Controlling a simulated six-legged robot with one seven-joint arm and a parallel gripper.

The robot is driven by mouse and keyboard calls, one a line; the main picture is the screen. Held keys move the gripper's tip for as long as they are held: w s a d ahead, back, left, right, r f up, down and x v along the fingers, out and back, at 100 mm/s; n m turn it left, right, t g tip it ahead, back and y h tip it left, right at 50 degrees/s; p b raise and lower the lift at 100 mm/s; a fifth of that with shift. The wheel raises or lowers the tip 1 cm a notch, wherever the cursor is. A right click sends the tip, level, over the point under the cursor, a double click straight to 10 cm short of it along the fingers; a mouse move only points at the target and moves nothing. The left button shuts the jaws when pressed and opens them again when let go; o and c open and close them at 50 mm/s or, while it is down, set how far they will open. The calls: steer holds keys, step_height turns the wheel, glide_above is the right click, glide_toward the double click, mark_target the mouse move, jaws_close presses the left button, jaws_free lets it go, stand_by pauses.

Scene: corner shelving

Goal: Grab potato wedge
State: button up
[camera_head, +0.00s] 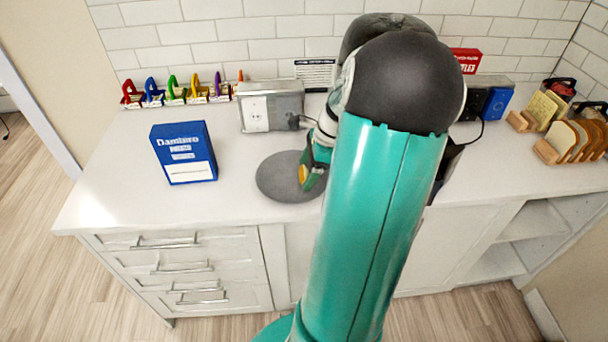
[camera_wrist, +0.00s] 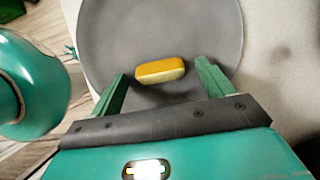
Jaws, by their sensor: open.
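The potato wedge (camera_wrist: 161,71) is a short yellow-orange piece lying on a round grey plate (camera_wrist: 205,25) in the wrist view. The plate (camera_head: 278,183) also shows on the counter in the head view, partly hidden by my arm; an orange-yellow patch there by the gripper may be the wedge, but I cannot tell. My gripper (camera_wrist: 162,84) is open. Its two green fingers stand apart, one to the left and one to the right of the wedge, with gaps on both sides. The wedge appears at or just beyond the fingertips, and nothing is held.
A blue Dambino box (camera_head: 184,153) stands left of the plate. A grey metal box (camera_head: 270,107) stands behind the plate. Coloured clips (camera_head: 180,90) line the wall. Bread slices in a wooden rack (camera_head: 577,140) are at the right. The white counter (camera_head: 120,185) is bare at front left.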

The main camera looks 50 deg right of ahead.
steer(key=c, duration=1.1)
steer(key=shift+o, duration=0.2)
steer(key=shift+r, duration=0.15)
steer(key=shift+r, duration=0.3)
step_height(320, 180, up, 2)
steer(key=s+a+r, duration=0.2)
steer(key=s+r, duration=0.3)
steer(key=s, duration=0.1)
steer(key=s+a+r, duration=0.2)
steer(key=s+r, duration=0.3)
steer(key=s, duration=0.2)
steer(key=shift+a, duration=0.4)
